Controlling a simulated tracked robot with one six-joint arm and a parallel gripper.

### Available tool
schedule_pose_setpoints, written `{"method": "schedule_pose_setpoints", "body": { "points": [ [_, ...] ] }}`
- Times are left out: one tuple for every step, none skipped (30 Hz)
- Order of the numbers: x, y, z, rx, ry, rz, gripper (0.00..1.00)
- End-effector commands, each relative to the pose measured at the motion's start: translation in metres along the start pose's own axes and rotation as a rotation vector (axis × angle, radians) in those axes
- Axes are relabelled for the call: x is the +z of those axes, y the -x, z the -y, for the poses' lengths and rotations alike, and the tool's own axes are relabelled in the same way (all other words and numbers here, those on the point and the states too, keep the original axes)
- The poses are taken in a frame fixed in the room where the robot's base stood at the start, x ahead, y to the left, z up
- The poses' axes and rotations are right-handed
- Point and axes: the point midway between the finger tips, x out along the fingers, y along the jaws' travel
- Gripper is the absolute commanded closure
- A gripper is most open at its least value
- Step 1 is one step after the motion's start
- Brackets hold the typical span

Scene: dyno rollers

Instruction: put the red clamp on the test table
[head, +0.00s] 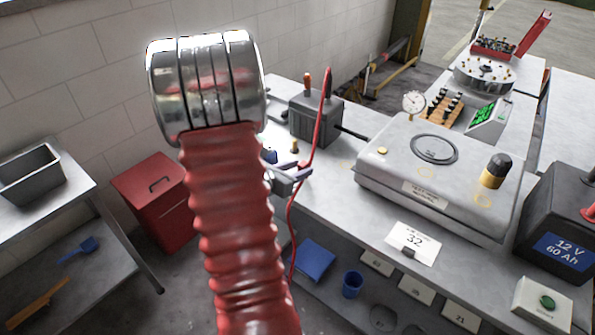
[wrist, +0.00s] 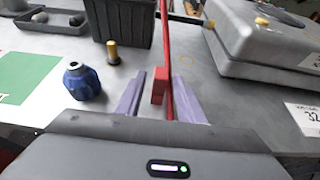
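In the wrist view, a small red block, apparently the red clamp (wrist: 159,88), stands between the two fingers of my gripper (wrist: 157,78). A gap shows left of the block, so the fingers look open around it. A red cable (wrist: 166,40) runs upright just behind it. In the head view my gripper (head: 288,175) is low at the bench's left side, partly hidden by my red ribbed arm; the clamp cannot be made out there.
A dark grey box (head: 315,120) stands behind my gripper. A blue bottle (wrist: 82,82) and a brass peg (wrist: 113,52) stand left of the fingers. A black battery (head: 560,225) with a red part on top is at far right. A card marked 32 (head: 412,243) lies at the front.

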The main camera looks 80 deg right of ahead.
Motion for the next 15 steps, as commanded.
{"method": "schedule_pose_setpoints", "body": {
  "points": [
    [0.000,0.005,-0.001,0.002,0.000,0.001,0.65],
    [0.001,0.009,-0.001,0.003,0.000,0.001,0.65],
    [0.001,0.014,-0.001,0.003,0.000,0.002,0.65],
    [0.001,0.018,-0.001,0.003,0.000,0.002,0.65],
    [0.001,0.022,-0.001,0.003,0.000,0.001,0.65],
    [0.000,0.028,-0.001,0.004,0.001,0.001,0.65],
    [0.000,0.033,-0.001,0.004,0.001,0.001,0.65],
    [0.001,0.037,-0.002,0.005,0.000,0.001,0.65],
    [0.001,0.043,-0.001,0.004,0.000,0.001,0.65],
    [0.000,0.047,-0.001,0.004,0.000,0.000,0.65],
    [0.000,0.052,-0.001,0.004,0.000,0.001,0.65],
    [0.001,0.057,-0.001,0.003,-0.001,0.001,0.65],
    [0.001,0.061,-0.001,0.004,0.000,0.001,0.65],
    [0.001,0.066,-0.001,0.004,0.001,0.002,0.65],
    [0.000,0.071,-0.001,0.003,0.000,0.001,0.65]
  ]
}}
